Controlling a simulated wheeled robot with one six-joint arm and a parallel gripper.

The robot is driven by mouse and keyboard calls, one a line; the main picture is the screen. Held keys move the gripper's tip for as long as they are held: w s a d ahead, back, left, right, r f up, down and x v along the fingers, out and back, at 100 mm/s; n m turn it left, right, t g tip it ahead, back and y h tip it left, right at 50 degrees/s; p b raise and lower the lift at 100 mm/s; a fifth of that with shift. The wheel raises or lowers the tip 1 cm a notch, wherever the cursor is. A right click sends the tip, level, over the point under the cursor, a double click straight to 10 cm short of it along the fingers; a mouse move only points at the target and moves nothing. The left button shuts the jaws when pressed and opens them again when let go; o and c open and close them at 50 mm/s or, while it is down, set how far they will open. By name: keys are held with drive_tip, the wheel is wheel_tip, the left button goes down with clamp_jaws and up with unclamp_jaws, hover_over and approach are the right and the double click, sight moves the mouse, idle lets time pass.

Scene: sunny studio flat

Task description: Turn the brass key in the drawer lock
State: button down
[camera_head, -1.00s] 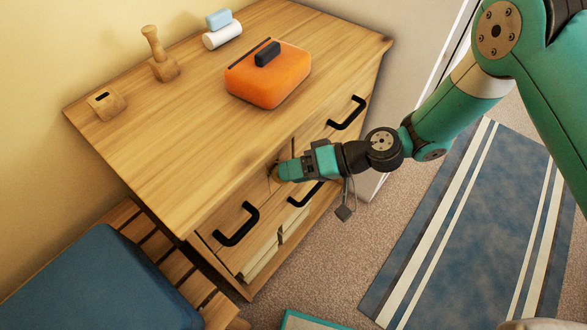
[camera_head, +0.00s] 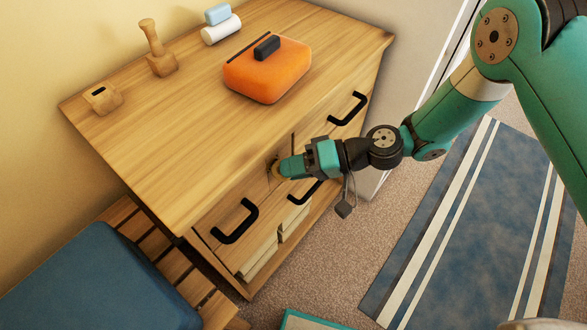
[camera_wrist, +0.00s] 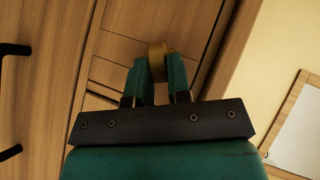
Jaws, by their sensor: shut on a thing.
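In the wrist view, the brass key (camera_wrist: 157,58) shows as a rounded, dull gold edge between the two teal fingers of my gripper (camera_wrist: 158,75). The gripper is shut on it, close against the wooden drawer front. In the head view, my gripper (camera_head: 282,170) reaches from the right to the front of the wooden dresser (camera_head: 190,150), just below its top edge, between black handles. The fingers hide most of the key. The drawer lock and the key's shaft are hidden, so I cannot tell the key's exact angle.
An orange case (camera_head: 265,75), a wooden pestle-like piece (camera_head: 160,58), a small slotted wooden block (camera_head: 102,98) and a white roll (camera_head: 221,31) stand on the dresser. A black handle (camera_head: 235,222) sticks out left of my gripper. A blue cushioned bench (camera_head: 95,280) stands at lower left.

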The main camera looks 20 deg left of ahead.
drive_tip(key=shift+f+m+g+y+b, duration=0.1)
drive_tip(key=shift+m+g+y+b, duration=0.65)
drive_tip(key=shift+b, duration=0.55)
drive_tip(key=shift+y+b, duration=0.25)
drive_tip(key=shift+b, duration=0.05)
drive_tip(key=shift+r+m, duration=0.25)
drive_tip(key=shift+c, duration=1.7)
unclamp_jaws()
drive_tip(key=shift+f, duration=0.1)
drive_tip(key=f+p+v, duration=0.1)
drive_tip(key=p+v, duration=0.2)
drive_tip(key=v, duration=0.4)
drive_tip(key=shift+r+p, duration=0.4)
drive_tip(key=shift+r, duration=0.05)
